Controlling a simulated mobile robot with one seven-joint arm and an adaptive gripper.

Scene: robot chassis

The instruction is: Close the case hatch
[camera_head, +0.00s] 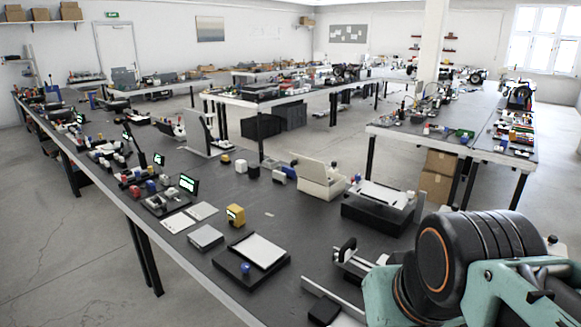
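A cream case (318,183) stands near the middle of the long dark table. A cream panel on it leans up and back, and this looks like a raised hatch, though the hinge is too small to make out. I cannot tell for sure that this is the case the task names. My gripper is not in view, so its distance from the case cannot be seen.
A black wheel (481,247) with an orange ring and teal brackets (385,297) fills the lower right. A black box with a white top (380,194) is right of the case. A yellow block (235,215) and white-topped tray (259,250) sit nearer.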

